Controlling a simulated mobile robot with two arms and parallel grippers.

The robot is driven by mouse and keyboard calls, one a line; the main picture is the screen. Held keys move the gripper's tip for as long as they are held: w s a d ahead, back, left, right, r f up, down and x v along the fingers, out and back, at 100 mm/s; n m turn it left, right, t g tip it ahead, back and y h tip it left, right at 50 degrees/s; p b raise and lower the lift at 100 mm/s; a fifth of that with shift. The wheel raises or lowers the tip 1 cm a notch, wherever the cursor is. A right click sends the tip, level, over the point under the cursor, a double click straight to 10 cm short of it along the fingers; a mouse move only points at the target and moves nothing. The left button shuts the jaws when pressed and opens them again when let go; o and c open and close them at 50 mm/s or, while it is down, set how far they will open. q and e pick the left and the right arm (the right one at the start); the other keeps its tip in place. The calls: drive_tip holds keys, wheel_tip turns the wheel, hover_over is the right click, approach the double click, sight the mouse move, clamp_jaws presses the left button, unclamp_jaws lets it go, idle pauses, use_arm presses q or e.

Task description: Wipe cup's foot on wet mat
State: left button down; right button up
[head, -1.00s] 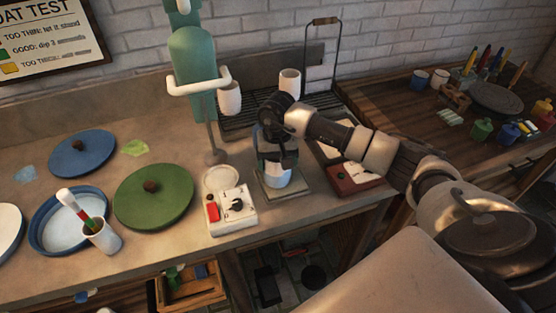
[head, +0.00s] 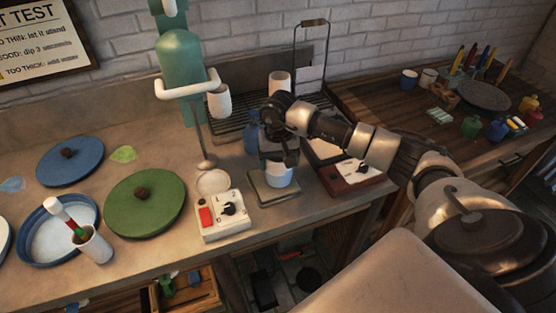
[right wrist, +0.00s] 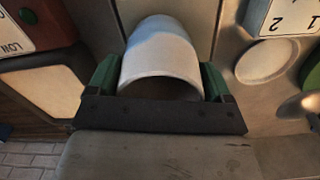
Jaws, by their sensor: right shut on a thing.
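My right gripper (head: 280,160) points down and is shut on a cup (head: 279,175), white with a bluish lower part. In the right wrist view, the green-padded fingers (right wrist: 160,82) clasp both sides of the cup (right wrist: 165,50), its open mouth toward the camera. The cup is over the small square grey mat tray (head: 262,192) at the bench's front edge. I cannot tell whether its foot touches the mat. My left gripper is not in view.
A white control box (head: 222,215) with a red switch and dial stands left of the tray. A red-brown box (head: 350,178) stands right. A blue bottle (head: 251,138) is behind. Green (head: 145,203) and blue (head: 70,160) discs lie left.

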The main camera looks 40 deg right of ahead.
sight(268, 163)
drive_tip(key=shift+a, duration=0.15)
drive_tip(key=shift+w+a, duration=0.2)
drive_tip(key=shift+a, duration=0.45)
drive_tip(key=shift+w+a, duration=0.2)
drive_tip(key=shift+a, duration=0.45)
drive_tip(key=shift+d+b, duration=0.2)
drive_tip(key=shift+b, duration=0.1)
drive_tip(key=shift+s+d+f+b, duration=0.1)
drive_tip(key=shift+s+d+b, duration=0.2)
drive_tip(key=shift+d, duration=0.35)
drive_tip(key=shift+s+d+b, duration=0.15)
drive_tip(key=shift+d+b, duration=0.15)
drive_tip(key=shift+d, duration=0.35)
drive_tip(key=shift+a+f, duration=0.1)
drive_tip(key=shift+a, duration=0.1)
drive_tip(key=shift+a, duration=0.3)
drive_tip(key=shift+w+a, duration=0.25)
drive_tip(key=shift+a, duration=0.75)
